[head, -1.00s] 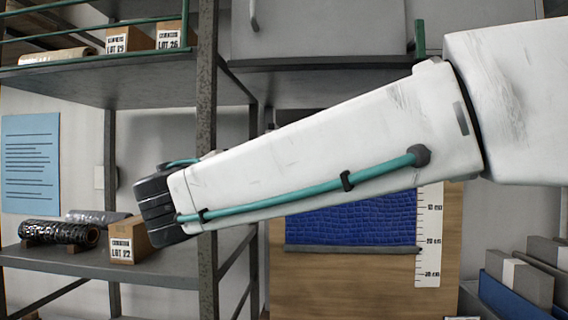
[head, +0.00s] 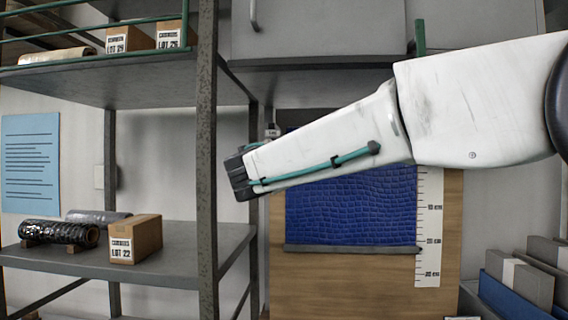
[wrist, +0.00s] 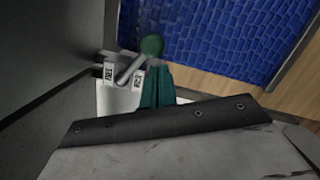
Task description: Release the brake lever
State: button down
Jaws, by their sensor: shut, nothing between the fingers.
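The brake lever (wrist: 131,69) shows in the wrist view as a pale metal arm with a green round knob (wrist: 152,45). It slants up to the right from a pale bracket (wrist: 115,95) bearing two small labels. My gripper (wrist: 158,72) has teal fingers, shut and empty, just below and right of the knob; I cannot tell whether they touch the lever. In the head view the lever and my fingers are hidden behind my arm; only a small labelled part (head: 271,131) shows above it.
A blue textured panel (head: 350,210) on a wooden board (head: 370,290) stands behind my arm, with a ruler (head: 428,230) on its right. A dark shelf post (head: 207,150) stands left of my arm. The lower shelf holds a LOT 22 box (head: 135,240) and rolls.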

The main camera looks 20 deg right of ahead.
jog(key=shift+s+d+r, duration=0.1)
jog(key=shift+d, duration=0.05)
jog(key=shift+s+d+r+n, duration=0.1)
jog(key=shift+d+r+n, duration=0.2)
jog(key=shift+n, duration=0.4)
dwell(0.3)
jog(key=r+n, duration=0.1)
jog(key=n, duration=0.2)
jog(key=d+r+n+t+y, duration=0.1)
jog(key=r+n, duration=0.1)
jog(key=n, duration=0.2)
jog(key=s+d+r+n+t, duration=0.1)
jog(key=r+n, duration=0.1)
jog(key=n, duration=0.2)
jog(key=shift+r, duration=0.3)
dwell(0.6)
